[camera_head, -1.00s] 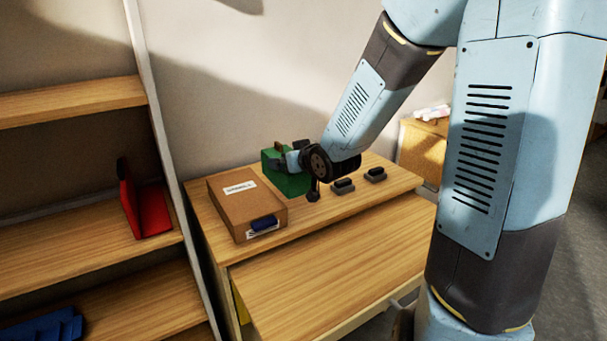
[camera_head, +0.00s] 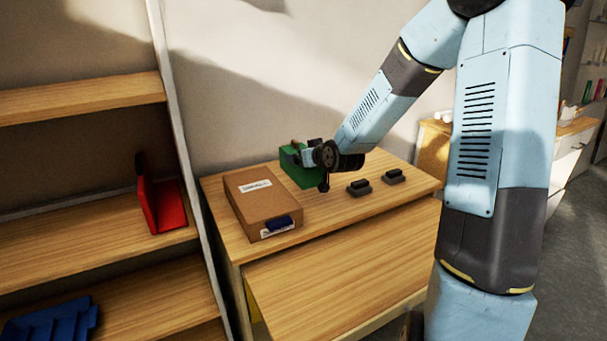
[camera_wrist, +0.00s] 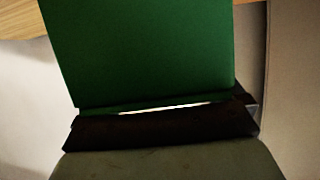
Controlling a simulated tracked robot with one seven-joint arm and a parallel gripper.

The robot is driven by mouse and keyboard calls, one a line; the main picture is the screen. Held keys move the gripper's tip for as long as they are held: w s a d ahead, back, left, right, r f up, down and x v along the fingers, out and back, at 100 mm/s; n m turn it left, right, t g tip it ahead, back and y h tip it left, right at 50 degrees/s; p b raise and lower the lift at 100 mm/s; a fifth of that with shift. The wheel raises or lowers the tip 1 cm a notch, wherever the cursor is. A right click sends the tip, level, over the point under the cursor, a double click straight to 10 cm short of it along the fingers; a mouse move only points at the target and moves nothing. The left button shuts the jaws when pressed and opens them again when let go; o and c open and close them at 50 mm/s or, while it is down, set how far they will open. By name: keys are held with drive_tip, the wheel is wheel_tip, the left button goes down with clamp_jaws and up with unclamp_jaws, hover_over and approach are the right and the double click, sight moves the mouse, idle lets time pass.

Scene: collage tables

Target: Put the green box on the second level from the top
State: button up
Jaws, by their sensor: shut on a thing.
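The green box (camera_head: 303,176) is at the back of the wooden table, behind the cardboard box in the head view. My gripper (camera_head: 306,157) is shut on it at its upper part. In the wrist view the green box (camera_wrist: 140,50) fills the upper middle, with the dark gripper finger (camera_wrist: 165,122) against its lower edge. I cannot tell whether the box touches the table. The wooden shelf unit (camera_head: 80,100) stands at the left, with several levels in view. Its top is out of the picture.
A cardboard box (camera_head: 262,205) with a blue item lies on the table (camera_head: 330,270). Two dark grey objects (camera_head: 375,183) lie right of the green box. A red bookend-like object (camera_head: 168,207) stands on a middle shelf, and a blue bin (camera_head: 50,322) lies lower. The wall is close behind.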

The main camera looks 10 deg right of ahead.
drive_tip(key=w+f, duration=0.1)
drive_tip(key=f, duration=0.1)
drive_tip(key=w+f, duration=0.1)
drive_tip(key=w, duration=0.1)
drive_tip(key=w+f, duration=0.1)
drive_tip(key=f, duration=0.1)
drive_tip(key=shift+w+d+f, duration=0.25)
drive_tip(key=shift+d+f, duration=0.1)
drive_tip(key=shift+d, duration=0.05)
drive_tip(key=shift+f, duration=1.5)
drive_tip(key=o, duration=1)
